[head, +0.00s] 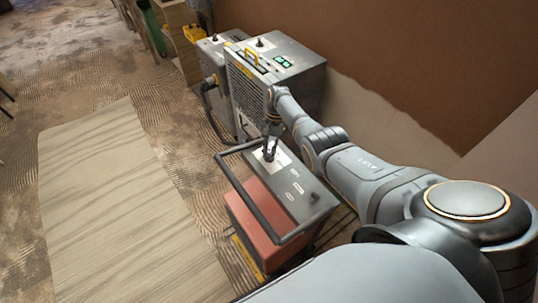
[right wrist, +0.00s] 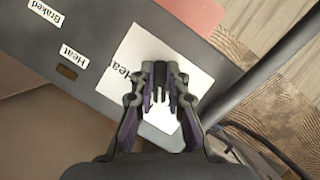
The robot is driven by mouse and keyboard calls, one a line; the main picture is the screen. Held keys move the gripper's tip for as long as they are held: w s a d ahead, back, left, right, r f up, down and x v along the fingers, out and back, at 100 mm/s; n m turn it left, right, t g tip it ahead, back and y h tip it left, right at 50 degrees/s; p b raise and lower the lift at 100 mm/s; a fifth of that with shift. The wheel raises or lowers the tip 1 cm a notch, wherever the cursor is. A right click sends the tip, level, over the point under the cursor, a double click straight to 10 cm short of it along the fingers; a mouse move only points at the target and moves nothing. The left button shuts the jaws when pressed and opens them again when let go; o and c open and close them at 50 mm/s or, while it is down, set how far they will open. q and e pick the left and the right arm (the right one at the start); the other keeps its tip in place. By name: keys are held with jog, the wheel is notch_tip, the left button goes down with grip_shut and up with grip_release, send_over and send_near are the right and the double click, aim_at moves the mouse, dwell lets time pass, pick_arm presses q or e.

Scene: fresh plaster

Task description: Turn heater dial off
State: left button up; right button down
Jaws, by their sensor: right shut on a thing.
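The heater is a red box (head: 248,217) with a grey top panel (head: 292,192) and a black tube handle frame around it, in the lower middle of the head view. A white label plate (head: 283,158) lies at the panel's far end. My right gripper (head: 269,150) points down onto this plate. In the right wrist view, my right gripper (right wrist: 159,95) has its fingers close together over the white plate (right wrist: 125,55), whose lettering begins "Hea". It is shut on the dial there; the fingers hide most of the dial, so its setting cannot be read. My left gripper is not in view.
The panel carries labels "Heat" (right wrist: 74,56) and "Braked" (right wrist: 45,11). A grey machine (head: 290,75) with green displays stands behind the heater, near the wall. The black handle frame (head: 256,213) rises close around the panel. A pale board (head: 120,210) lies on the floor at left.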

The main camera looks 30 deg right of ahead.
jog(key=n+b, duration=0.1)
jog(key=n, duration=0.1)
jog(key=shift+f+n+g+h, duration=0.15)
jog(key=shift+n+g+h, duration=0.15)
jog(key=shift+g, duration=0.1)
jog(key=shift+n+h+b, duration=0.5)
jog(key=shift+n+b, duration=0.1)
jog(key=shift+n, duration=0.6)
jog(key=shift+s+n, duration=0.1)
jog(key=shift+n, duration=0.2)
jog(key=c, duration=1.3)
grip_release()
jog(key=shift+c, duration=0.2)
